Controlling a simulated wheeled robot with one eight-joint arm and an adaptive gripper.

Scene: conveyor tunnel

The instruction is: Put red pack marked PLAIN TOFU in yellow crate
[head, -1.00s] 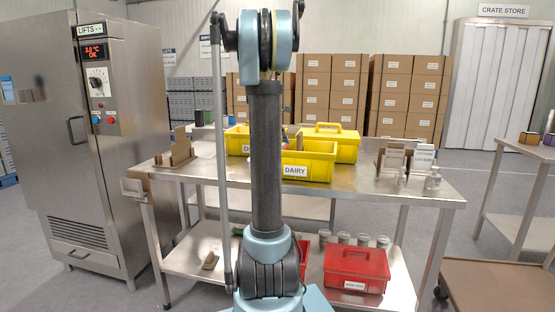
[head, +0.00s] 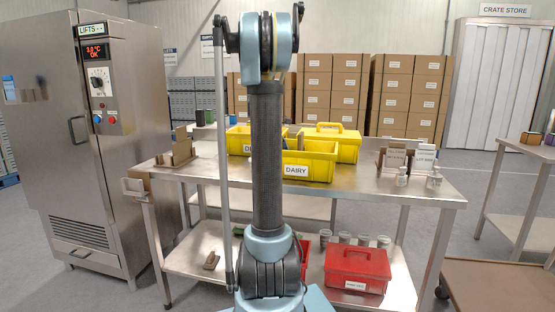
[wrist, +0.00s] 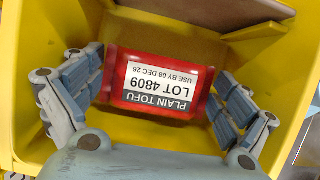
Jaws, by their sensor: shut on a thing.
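The red pack marked PLAIN TOFU (wrist: 158,84) is between the two fingers of my gripper (wrist: 160,95) in the wrist view. Its white label faces the camera and reads upside down. The fingers are closed against its left and right ends. Yellow crate walls (wrist: 28,75) surround the pack and fingers in this view, so they are over or inside a yellow crate. I cannot tell whether the pack touches the floor. In the head view a yellow crate labelled DAIRY (head: 320,163) stands on the steel table, partly behind my arm. My gripper and the pack are hidden there.
Another yellow crate (head: 240,137) and a lidded yellow box (head: 338,138) stand close by. Brown card holders (head: 182,150) are at the table's left, and small bottles (head: 402,177) at its right. A red box (head: 357,265) is on the lower shelf. A steel cabinet (head: 95,180) stands left.

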